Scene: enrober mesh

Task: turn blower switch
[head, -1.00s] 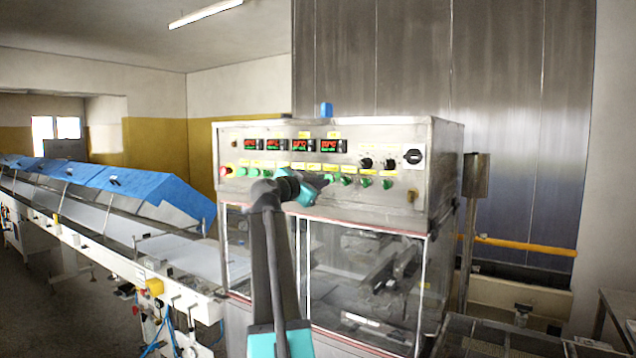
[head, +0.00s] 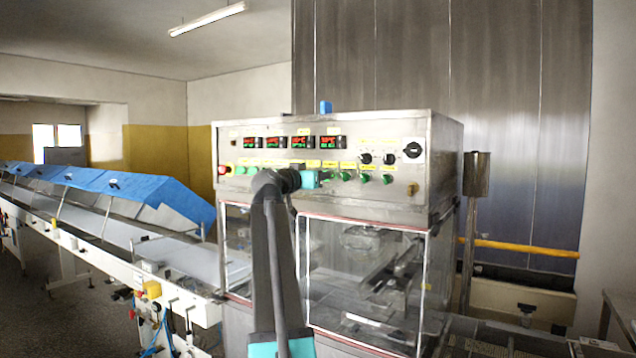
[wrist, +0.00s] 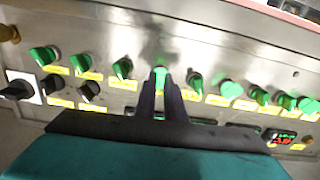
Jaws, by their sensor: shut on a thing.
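The steel control panel (head: 400,195) faces me with a row of green switches. In the wrist view the panel appears upside down, and my gripper (wrist: 167,88) is at one green switch (wrist: 160,74) in the middle of the row. Its two dark fingers are shut on this switch, which shows between and just beyond the fingertips. In the head view my arm hides the switch and the fingers. The yellow labels are too blurred to read, so I cannot tell which switch is the blower's.
Other green switches (wrist: 123,67) stand close on both sides of the fingers. Black knobs (head: 389,159), a black rotary switch (head: 412,150) and red displays (head: 331,142) are on the same panel. A conveyor with blue covers (head: 130,190) runs at the left.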

